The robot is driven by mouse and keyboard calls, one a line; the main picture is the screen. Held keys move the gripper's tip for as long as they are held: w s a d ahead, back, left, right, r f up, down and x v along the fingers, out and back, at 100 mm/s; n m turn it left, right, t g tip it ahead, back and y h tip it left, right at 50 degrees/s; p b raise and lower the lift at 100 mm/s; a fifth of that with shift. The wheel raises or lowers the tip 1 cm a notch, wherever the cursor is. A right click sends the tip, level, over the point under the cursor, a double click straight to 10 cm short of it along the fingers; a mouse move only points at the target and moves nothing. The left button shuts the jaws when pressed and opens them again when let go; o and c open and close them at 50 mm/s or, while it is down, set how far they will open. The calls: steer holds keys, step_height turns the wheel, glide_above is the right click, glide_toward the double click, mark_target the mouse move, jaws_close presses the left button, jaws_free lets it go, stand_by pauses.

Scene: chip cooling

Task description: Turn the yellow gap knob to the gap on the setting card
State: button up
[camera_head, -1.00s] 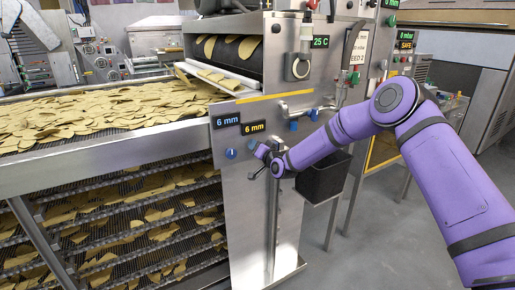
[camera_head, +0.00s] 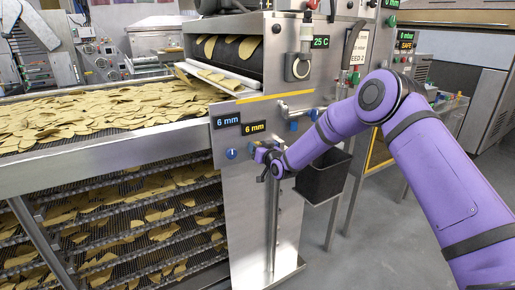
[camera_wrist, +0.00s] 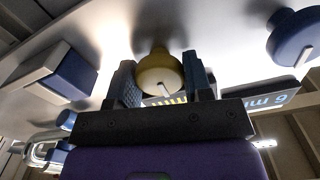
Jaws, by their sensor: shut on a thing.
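The yellow gap knob (camera_wrist: 158,72) sits between the two fingers of my gripper (camera_wrist: 160,84) in the wrist view, with a pale line mark on its face. The fingers are shut on its sides. In the head view my gripper (camera_head: 263,154) is at the steel panel, below the yellow-lettered display (camera_head: 253,128), and hides the knob. That display reads 6 mm. The blue-lettered display (camera_head: 227,120) to its left also reads 6 mm. A white card (camera_head: 357,47) hangs at the upper right; its text is partly covered and too small to read fully.
A blue knob (camera_head: 231,154) is just left of my gripper; it also shows in the wrist view (camera_wrist: 290,36). A blue block (camera_wrist: 61,76) stands out from the panel. A dark bin (camera_head: 325,178) hangs below my forearm. Chips cover the belt (camera_head: 110,154) at left.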

steer(key=shift+f, duration=0.15)
steer(key=o, duration=0.9)
steer(key=v, duration=1.1)
steer(key=shift+w, duration=0.1)
